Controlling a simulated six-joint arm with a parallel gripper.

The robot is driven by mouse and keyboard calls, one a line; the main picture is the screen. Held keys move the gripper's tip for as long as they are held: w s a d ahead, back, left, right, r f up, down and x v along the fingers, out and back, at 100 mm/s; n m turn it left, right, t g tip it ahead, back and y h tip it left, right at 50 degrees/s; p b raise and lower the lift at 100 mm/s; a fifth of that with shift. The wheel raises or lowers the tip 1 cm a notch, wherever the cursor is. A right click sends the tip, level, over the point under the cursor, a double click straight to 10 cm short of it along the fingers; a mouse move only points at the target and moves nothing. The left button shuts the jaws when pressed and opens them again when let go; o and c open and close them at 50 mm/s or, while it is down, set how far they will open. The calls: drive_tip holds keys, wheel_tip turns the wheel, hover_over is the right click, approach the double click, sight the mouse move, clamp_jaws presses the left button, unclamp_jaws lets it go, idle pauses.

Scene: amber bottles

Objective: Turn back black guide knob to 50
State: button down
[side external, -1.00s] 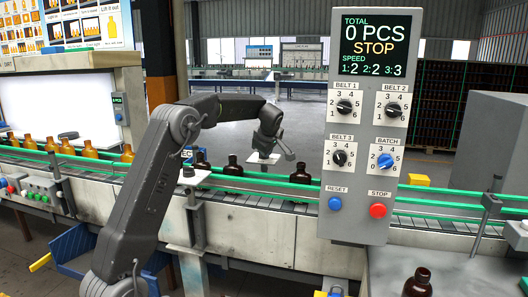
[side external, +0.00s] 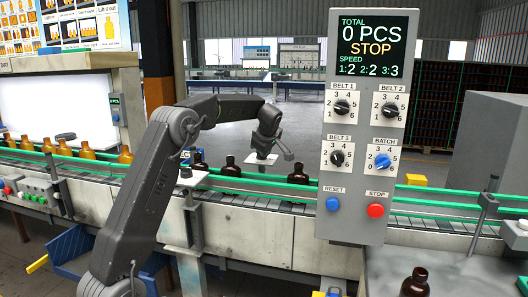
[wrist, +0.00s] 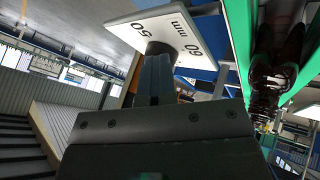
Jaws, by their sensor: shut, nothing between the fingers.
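A white scale plate (wrist: 195,25) with the marks 50 and 60 mm shows in the wrist view. A dark knob (wrist: 158,47) sits against it, mostly hidden by my fingers, so I cannot read its setting. My gripper (wrist: 155,75) is shut and empty, with its fingertips close to the knob; I cannot tell whether they touch. In the side view my gripper (side external: 263,150) points down over the white plate (side external: 260,160) behind the belt. A second plate (side external: 193,180) with a dark knob (side external: 185,171) stands on the near side of the belt.
Dark amber bottles (side external: 299,185) stand between green guide rails (side external: 262,177), close beside the gripper; bottles (wrist: 280,65) also show in the wrist view. A grey control panel (side external: 350,225) reads STOP and stands in front at the right. Lighter bottles (side external: 88,149) stand at left.

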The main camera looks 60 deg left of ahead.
drive_tip(key=shift+w+a, duration=0.1)
drive_tip(key=shift+w, duration=0.15)
drive_tip(key=shift+s+a+f, duration=0.15)
drive_tip(key=shift+s+a, duration=0.4)
drive_tip(key=shift+s, duration=0.1)
drive_tip(key=shift+s+d, duration=0.15)
drive_tip(key=shift+d, duration=0.3)
drive_tip(key=d, duration=0.1)
drive_tip(key=s+d, duration=0.1)
drive_tip(key=d, duration=0.1)
drive_tip(key=shift+d, duration=0.2)
drive_tip(key=w+d+r, duration=0.1)
drive_tip(key=d+r, duration=0.5)
drive_tip(key=r, duration=0.2)
drive_tip(key=s+f+m+t+y, duration=0.1)
drive_tip(key=s+m+t, duration=0.2)
drive_tip(key=s+m, duration=0.6)
drive_tip(key=w+a+f+m, duration=0.1)
drive_tip(key=w+a+f, duration=0.2)
drive_tip(key=w+a+f+m, duration=0.1)
drive_tip(key=w+a+f, duration=0.2)
drive_tip(key=a+f, duration=0.1)
drive_tip(key=shift+w+a+r, duration=0.1)
drive_tip(key=shift+w+a, duration=0.25)
drive_tip(key=shift+a, duration=0.2)
drive_tip(key=shift+w+a+r, duration=0.1)
drive_tip(key=shift+w+a, duration=0.2)
drive_tip(key=shift+a, duration=0.2)
drive_tip(key=shift+w+a, duration=0.3)
drive_tip(key=shift+a, duration=0.2)
